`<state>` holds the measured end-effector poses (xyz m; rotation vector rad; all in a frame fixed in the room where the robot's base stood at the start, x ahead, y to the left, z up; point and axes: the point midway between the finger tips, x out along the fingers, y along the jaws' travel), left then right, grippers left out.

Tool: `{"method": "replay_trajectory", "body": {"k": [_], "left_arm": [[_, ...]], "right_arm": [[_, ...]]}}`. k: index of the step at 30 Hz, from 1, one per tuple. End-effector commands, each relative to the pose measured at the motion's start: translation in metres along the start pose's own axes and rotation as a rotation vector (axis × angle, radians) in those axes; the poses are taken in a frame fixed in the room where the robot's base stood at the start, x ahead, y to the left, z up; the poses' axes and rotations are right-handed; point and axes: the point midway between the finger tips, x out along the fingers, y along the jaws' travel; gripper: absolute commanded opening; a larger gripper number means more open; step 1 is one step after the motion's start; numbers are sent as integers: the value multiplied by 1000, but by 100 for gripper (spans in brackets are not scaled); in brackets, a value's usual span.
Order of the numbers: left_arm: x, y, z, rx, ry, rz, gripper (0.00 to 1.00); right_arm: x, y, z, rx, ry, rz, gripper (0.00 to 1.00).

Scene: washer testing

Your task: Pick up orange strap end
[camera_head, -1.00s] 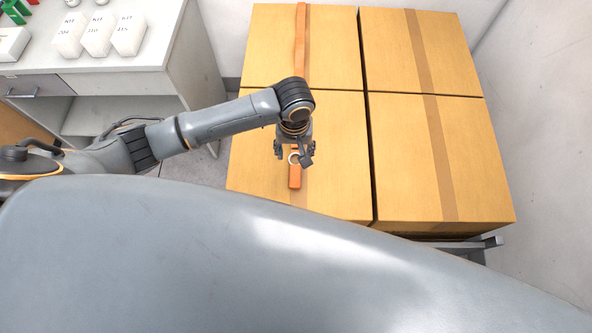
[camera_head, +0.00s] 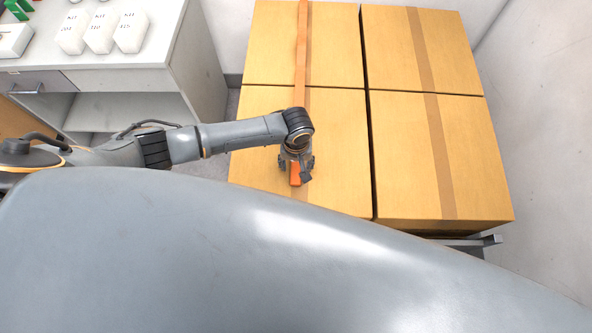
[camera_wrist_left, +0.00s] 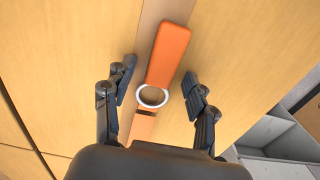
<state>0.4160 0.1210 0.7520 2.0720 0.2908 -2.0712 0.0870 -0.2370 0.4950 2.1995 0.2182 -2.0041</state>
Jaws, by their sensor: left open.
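The orange strap (camera_head: 302,50) runs along the top of the left-hand cardboard boxes. Its near end (camera_head: 295,177) lies on the front left box, partly hidden under my left gripper (camera_head: 296,170). In the left wrist view the strap end (camera_wrist_left: 168,55) is a flat orange piece with a white ring (camera_wrist_left: 152,96) on it. My left gripper (camera_wrist_left: 158,92) is open, with one finger on each side of the strap near the ring. Neither finger visibly touches it. My right gripper is not in view.
Cardboard boxes (camera_head: 440,150) with brown tape stand together on a low metal-framed base (camera_head: 470,241). A white desk (camera_head: 120,55) with white labelled blocks (camera_head: 103,32) stands at the left. Bare floor (camera_head: 540,150) lies right of the boxes.

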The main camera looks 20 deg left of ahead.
Motion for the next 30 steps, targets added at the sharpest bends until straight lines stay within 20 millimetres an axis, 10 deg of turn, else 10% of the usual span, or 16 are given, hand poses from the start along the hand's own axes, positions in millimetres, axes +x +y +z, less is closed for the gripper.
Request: {"method": "replay_trajectory", "body": {"k": [9, 30], "left_arm": [[0, 0, 0, -1, 0, -1, 2], [-41, -2, 9, 2, -2, 2, 0]], "right_arm": [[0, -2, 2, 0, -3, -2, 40], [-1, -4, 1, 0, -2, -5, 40]]}}
